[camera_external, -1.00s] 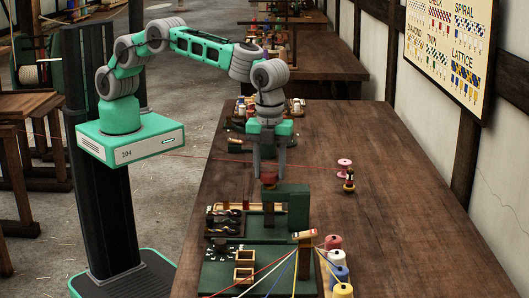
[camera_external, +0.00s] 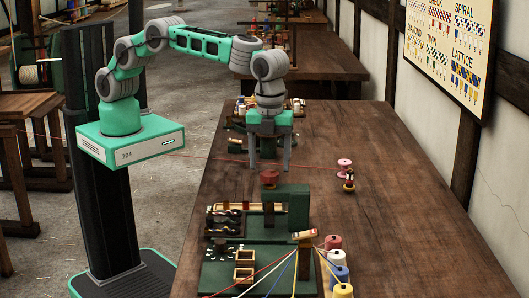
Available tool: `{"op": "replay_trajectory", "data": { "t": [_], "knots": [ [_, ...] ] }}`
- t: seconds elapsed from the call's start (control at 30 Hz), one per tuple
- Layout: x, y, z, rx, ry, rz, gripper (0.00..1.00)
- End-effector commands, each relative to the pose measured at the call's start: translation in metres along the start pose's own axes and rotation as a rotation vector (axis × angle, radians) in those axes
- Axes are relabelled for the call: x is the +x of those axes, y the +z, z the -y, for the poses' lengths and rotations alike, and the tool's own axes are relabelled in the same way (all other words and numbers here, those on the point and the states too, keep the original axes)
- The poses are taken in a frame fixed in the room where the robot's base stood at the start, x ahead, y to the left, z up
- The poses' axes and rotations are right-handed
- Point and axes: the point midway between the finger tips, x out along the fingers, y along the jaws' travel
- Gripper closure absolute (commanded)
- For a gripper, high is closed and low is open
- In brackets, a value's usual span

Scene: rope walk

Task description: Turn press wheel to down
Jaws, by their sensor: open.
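What appears to be the press wheel, a small reddish-brown knob (camera_external: 269,178), sits on top of the dark green press frame (camera_external: 292,208) on the workbench. Whether it stands at down cannot be told from this view. My gripper (camera_external: 269,167) points straight down just above the wheel. Its two grey fingers are spread wide, with a clear gap between them and nothing held. The fingertips look level with or slightly above the wheel's top, apart from it.
The green base board (camera_external: 222,278) carries small wooden boxes (camera_external: 244,265). Coloured yarn cones (camera_external: 337,272) stand at its right, with strands running to the press. A pink spool (camera_external: 344,167) stands farther right. The bench's right side (camera_external: 420,230) is clear.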

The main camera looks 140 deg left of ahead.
Motion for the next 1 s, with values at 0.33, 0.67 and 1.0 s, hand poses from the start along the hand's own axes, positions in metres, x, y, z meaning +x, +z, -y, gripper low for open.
{"op": "replay_trajectory", "data": {
  "t": [0.33, 0.67, 1.0],
  "knots": [
    [-0.053, 0.0, 0.0, 0.0, 0.0, 0.0, 0.33],
    [-0.054, 0.0, 0.0, 0.0, 0.0, 0.0, 0.33],
    [-0.125, 0.013, -0.075, -0.258, -0.087, -0.067, 0.33]
  ]
}}
